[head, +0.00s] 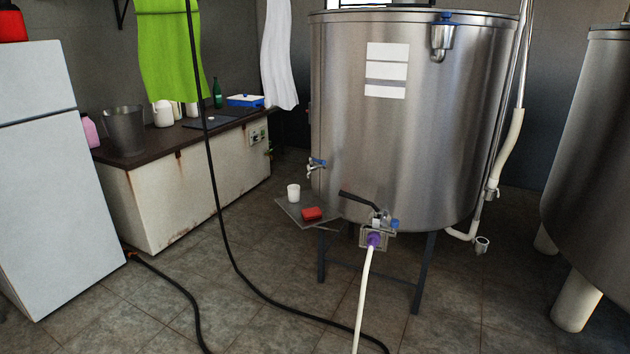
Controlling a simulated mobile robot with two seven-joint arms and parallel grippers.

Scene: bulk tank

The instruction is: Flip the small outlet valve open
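The steel bulk tank (420,130) stands upright on dark legs in the middle right of the head view. A larger outlet with a black lever (357,201) sits at the tank's bottom front, with a white hose (364,290) attached by a purple fitting (375,240). Neither of my grippers is in view.
A small grey shelf (292,212) below the small valve holds a white cup (293,191) and a red block (312,214). A black hose (238,268) hangs down and trails over the floor. A white fridge (45,180) and a counter (190,190) stand left.

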